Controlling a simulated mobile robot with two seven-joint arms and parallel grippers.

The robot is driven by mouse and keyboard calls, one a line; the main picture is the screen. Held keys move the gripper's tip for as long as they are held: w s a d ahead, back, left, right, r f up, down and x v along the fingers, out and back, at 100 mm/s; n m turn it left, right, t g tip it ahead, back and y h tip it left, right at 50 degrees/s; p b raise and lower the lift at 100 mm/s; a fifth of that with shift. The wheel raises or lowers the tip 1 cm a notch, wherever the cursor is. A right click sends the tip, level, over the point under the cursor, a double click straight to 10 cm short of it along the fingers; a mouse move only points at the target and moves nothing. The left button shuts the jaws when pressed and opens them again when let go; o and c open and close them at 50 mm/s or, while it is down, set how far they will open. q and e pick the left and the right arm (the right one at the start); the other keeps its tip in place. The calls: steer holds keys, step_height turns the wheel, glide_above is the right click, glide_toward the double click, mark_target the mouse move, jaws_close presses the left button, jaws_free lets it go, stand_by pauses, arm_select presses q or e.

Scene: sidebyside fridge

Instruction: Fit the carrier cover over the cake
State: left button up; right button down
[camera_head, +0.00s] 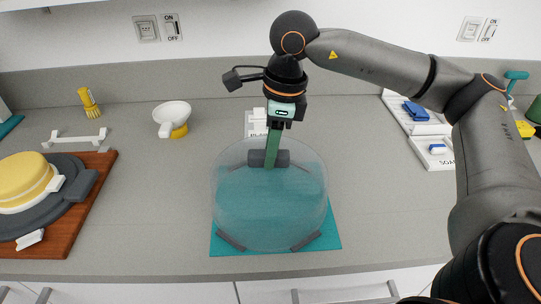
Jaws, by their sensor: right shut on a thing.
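The carrier cover (268,205) is a clear, pale dome with a dark grey handle on top. It is upright over a teal mat (331,241) at the middle of the counter; I cannot tell whether it rests on the mat or is just above it. My right gripper (273,158) comes from above and is shut on the cover's handle. The cake (24,177) is yellow and cream. It sits on a dark grey round base (72,190) at the far left, partly cut off by the picture edge. My left gripper is not in view.
A wooden board (88,207) lies under the cake's base. A white bowl-like item with a yellow part (172,117), a yellow brush (88,101) and a white rack (75,140) stand behind. White trays (418,122) are at right. The counter between board and mat is clear.

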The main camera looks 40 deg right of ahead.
steer(key=r, duration=0.3)
steer(key=shift+a, duration=0.25)
steer(key=s+a+r+b, duration=0.1)
steer(key=s+a+r, duration=0.7)
steer(key=a, duration=0.3)
steer(key=shift+s+r, duration=0.15)
steer(key=shift+r, duration=0.5)
steer(key=c, duration=1.1)
jaws_free()
jaws_close()
